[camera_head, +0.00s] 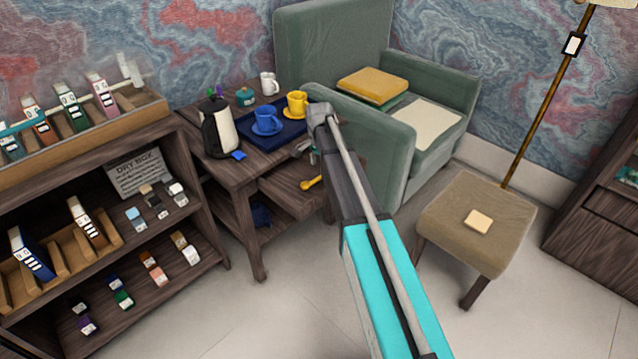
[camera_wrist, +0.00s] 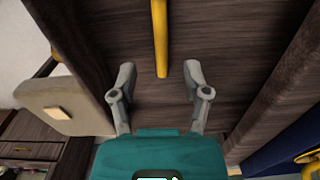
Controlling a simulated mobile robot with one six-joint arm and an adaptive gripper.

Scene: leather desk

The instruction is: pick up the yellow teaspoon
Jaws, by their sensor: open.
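The yellow teaspoon (camera_head: 311,182) lies on the pulled-out wooden drawer or shelf (camera_head: 283,193) below the top of the small dark table. In the wrist view the teaspoon (camera_wrist: 160,38) appears as a long yellow strip running down from the top edge; its far end is out of frame. My gripper (camera_wrist: 160,78) is open and empty, its two grey fingers on either side of the strip's line. The strip's near end lies between the fingertips in the picture; I cannot tell the height gap. In the head view my gripper (camera_head: 308,152) is partly hidden by my arm.
On the tabletop are a blue tray (camera_head: 259,144) with a blue cup (camera_head: 265,119) and a yellow cup (camera_head: 297,103), a kettle (camera_head: 220,128), and a white mug (camera_head: 269,84). A green armchair (camera_head: 395,145) stands right of the table. A stool (camera_head: 476,245) is further right.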

